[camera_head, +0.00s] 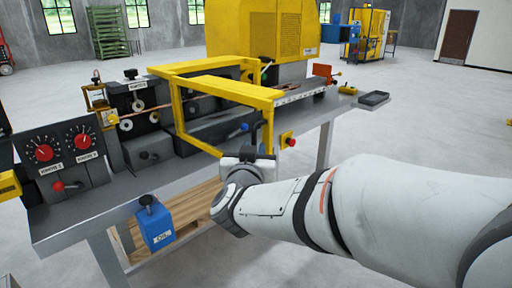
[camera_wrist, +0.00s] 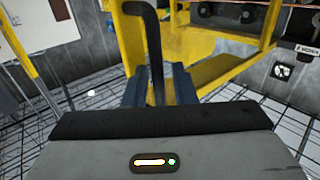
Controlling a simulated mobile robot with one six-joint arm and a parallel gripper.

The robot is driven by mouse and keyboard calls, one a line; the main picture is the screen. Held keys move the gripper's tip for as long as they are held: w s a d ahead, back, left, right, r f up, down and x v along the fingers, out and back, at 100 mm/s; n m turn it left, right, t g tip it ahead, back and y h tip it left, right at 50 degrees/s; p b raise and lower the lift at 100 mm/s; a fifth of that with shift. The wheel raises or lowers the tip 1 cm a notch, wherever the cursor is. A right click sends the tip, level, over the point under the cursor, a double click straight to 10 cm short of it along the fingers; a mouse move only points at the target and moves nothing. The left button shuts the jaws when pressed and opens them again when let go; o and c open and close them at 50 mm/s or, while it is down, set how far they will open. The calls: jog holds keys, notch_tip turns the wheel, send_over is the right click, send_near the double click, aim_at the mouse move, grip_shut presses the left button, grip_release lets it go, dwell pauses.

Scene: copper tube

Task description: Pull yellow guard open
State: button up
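The yellow guard (camera_head: 228,90) is a frame over the machine on the bench. Its front part reaches past the bench's near edge, and it fills the upper middle of the wrist view (camera_wrist: 195,45). A black bent handle (camera_wrist: 155,45) stands at the guard's near side. My gripper (camera_head: 249,150) is at this handle, below the guard's front corner. In the wrist view the two blue-grey fingers (camera_wrist: 159,85) stand on either side of the handle's upright bar, with what looks like a narrow gap to each. The fingers look open around it. The handle's lower end is hidden behind my gripper.
The grey bench (camera_head: 120,205) carries red dials (camera_head: 62,148) at left. A blue oil can (camera_head: 155,224) is at its front edge. A red button (camera_head: 291,142) is right of the gripper. A grey tray (camera_head: 374,99) lies at the right end.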

jog(key=shift+a+r, duration=0.1)
jog(key=shift+r, duration=0.05)
jog(key=shift+s, duration=0.1)
jog(key=s, duration=0.7)
jog(key=shift+s+a, duration=0.3)
jog(key=shift+s, duration=0.05)
